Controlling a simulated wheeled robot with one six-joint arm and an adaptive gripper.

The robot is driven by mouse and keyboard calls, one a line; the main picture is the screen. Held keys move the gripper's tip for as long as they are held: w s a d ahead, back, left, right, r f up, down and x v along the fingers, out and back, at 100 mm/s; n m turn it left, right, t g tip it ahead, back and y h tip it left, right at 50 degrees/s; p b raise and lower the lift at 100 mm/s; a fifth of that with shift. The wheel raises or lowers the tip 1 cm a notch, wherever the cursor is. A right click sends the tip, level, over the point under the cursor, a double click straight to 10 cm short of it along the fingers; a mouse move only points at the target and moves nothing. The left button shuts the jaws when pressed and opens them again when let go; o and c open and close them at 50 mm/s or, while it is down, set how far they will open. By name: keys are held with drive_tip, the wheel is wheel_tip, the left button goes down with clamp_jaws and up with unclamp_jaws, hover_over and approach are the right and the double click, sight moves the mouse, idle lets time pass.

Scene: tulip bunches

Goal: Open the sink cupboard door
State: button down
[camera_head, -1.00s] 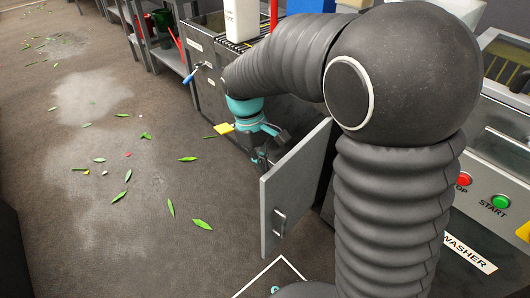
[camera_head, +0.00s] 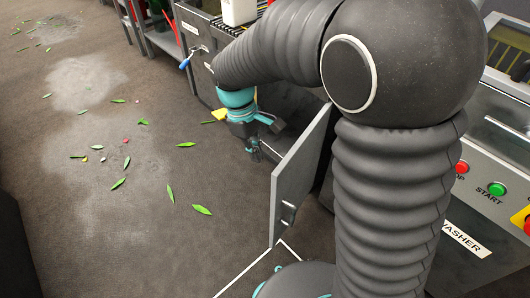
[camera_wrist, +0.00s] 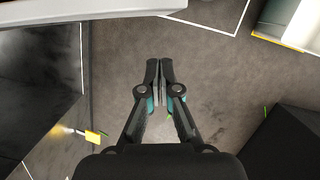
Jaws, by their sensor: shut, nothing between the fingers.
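The grey sink cupboard door (camera_head: 295,180) stands swung out from the cabinet front in the head view, with its bar handle (camera_head: 288,212) on the face turned toward me. The opening behind it is dark and partly hidden by my arm. My gripper (camera_head: 256,156) points down beside the door, on its far side, apart from it in the picture. In the wrist view my gripper (camera_wrist: 161,70) has its fingers together and empty above the floor. A pale panel edge (camera_wrist: 70,12) crosses the top of that view, probably the door.
A yellow tag (camera_head: 220,114) and a blue-handled lever (camera_head: 188,61) stick out from the cabinet front. The washer panel with its green start button (camera_head: 497,188) is at the right. Leaves (camera_head: 201,209) lie scattered on the open floor at left.

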drive_tip(key=v, duration=1)
drive_tip(key=s+d+r+m+t+y, duration=0.1)
drive_tip(key=s+d+m+t, duration=0.2)
drive_tip(key=s+d+m, duration=0.2)
drive_tip(key=s+d+r+m+t+y, duration=0.1)
drive_tip(key=s+d+m+t, duration=0.3)
drive_tip(key=s+d, duration=0.7)
drive_tip(key=d+r+m, duration=0.1)
drive_tip(key=d+m, duration=0.1)
drive_tip(key=d, duration=0.2)
drive_tip(key=shift+r+m+p, duration=0.25)
drive_tip(key=shift+m+p, duration=0.05)
